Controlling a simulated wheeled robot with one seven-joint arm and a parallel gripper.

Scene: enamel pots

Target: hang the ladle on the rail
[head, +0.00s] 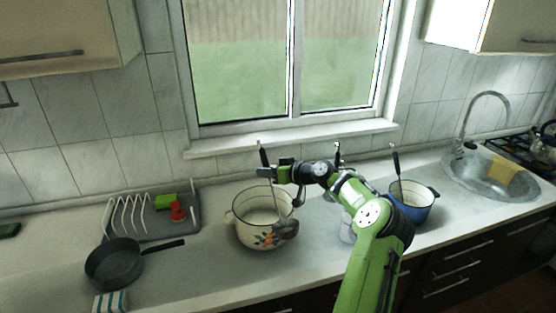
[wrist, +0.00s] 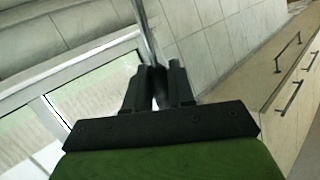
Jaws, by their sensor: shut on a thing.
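My gripper (head: 273,172) is shut on the dark handle of the ladle (head: 285,229), above the white enamel pot with a floral motif (head: 250,233). The ladle hangs nearly upright, its dark handle end up and its bowl low in front of the pot's right side. I cannot tell whether the bowl touches the pot. In the wrist view the fingers (wrist: 160,88) close around the handle, and the metal shaft (wrist: 143,30) runs out of the top of the picture. A thin dark bar (head: 7,97) at the left edge, under the cabinet, may be part of the rail; most is out of view.
A grey dish rack (head: 183,224) with green and red items and a dark frying pan (head: 114,266) stand left. A blue pot (head: 411,210) with a dark-handled utensil stands right. Another utensil (head: 337,150) stands behind my arm. The sink (head: 490,180) is far right.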

